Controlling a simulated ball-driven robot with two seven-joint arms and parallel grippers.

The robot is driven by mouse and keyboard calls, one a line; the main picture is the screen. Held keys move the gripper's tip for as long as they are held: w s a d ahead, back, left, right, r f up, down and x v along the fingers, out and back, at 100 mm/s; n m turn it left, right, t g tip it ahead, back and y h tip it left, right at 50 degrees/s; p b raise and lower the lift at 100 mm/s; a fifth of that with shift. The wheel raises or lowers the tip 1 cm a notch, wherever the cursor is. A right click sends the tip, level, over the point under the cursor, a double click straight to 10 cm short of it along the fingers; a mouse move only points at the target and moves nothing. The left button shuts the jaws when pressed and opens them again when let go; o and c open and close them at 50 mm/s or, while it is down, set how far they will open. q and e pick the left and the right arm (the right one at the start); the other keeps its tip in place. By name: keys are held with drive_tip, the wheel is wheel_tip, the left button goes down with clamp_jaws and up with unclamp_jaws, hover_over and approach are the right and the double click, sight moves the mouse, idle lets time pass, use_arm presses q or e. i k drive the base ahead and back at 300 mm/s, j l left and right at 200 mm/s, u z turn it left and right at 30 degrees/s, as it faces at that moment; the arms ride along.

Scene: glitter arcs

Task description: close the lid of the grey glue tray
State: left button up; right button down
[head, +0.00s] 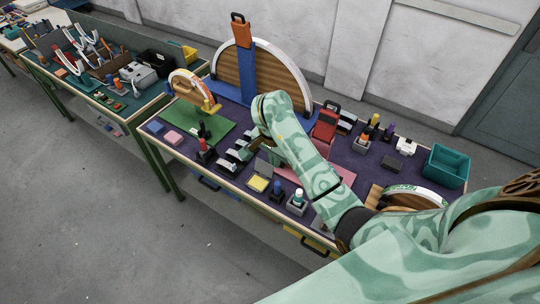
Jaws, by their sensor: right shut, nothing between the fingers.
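The grey glue tray (257,184) seems to be the small open box with a yellow inside near the front edge of the purple-topped table. Its grey lid (265,164) stands raised at the tray's back side. My right arm reaches in from the right over the table. My right gripper (251,147) is shut and empty, just behind and left of the raised lid. I cannot tell whether it touches the lid. My left gripper is out of view.
Black-and-white blocks (238,154) stand close left of the tray, and small bottles (277,190) stand to its right. A green mat (195,122) lies further left. A tall wooden arc (285,85) stands behind. A teal bin (446,166) is at the right end.

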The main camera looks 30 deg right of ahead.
sight(264, 167)
drive_tip(key=i+l, duration=0.7)
drive_tip(key=i, duration=0.15)
